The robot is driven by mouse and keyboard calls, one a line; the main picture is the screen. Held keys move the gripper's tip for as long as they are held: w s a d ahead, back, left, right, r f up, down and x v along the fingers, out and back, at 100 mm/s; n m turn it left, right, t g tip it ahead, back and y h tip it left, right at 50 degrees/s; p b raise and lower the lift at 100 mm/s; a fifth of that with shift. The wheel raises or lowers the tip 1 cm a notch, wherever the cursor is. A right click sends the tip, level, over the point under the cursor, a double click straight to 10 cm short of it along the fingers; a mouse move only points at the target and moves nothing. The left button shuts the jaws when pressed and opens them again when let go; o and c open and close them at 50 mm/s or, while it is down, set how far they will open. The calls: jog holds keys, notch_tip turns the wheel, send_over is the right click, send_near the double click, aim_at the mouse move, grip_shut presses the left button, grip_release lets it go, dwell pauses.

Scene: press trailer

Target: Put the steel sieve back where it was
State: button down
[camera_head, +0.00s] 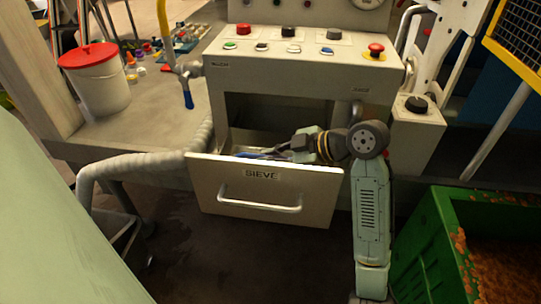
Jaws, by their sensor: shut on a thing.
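A drawer labelled SIEVE (240,190) is pulled open at the front of the grey machine. My arm reaches in over its right side. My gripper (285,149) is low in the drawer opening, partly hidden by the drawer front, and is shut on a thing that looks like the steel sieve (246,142). Only a small pale, greyish part of this thing shows, so its shape and whether it touches the drawer floor cannot be told. Something blue (262,156) lies in the drawer beside my fingers.
A control panel (300,45) with buttons and a red stop knob (376,50) overhangs the drawer. A white bucket with a red lid (95,75) stands at left. A ribbed hose (135,165) runs left of the drawer. A green bin (430,250) stands at lower right.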

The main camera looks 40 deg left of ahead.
jog(key=shift+f, duration=0.1)
jog(key=c, duration=1.7)
grip_release()
jog(key=shift+o, duration=0.2)
jog(key=b+v, duration=0.2)
jog(key=v, duration=1)
jog(key=shift+b, duration=0.4)
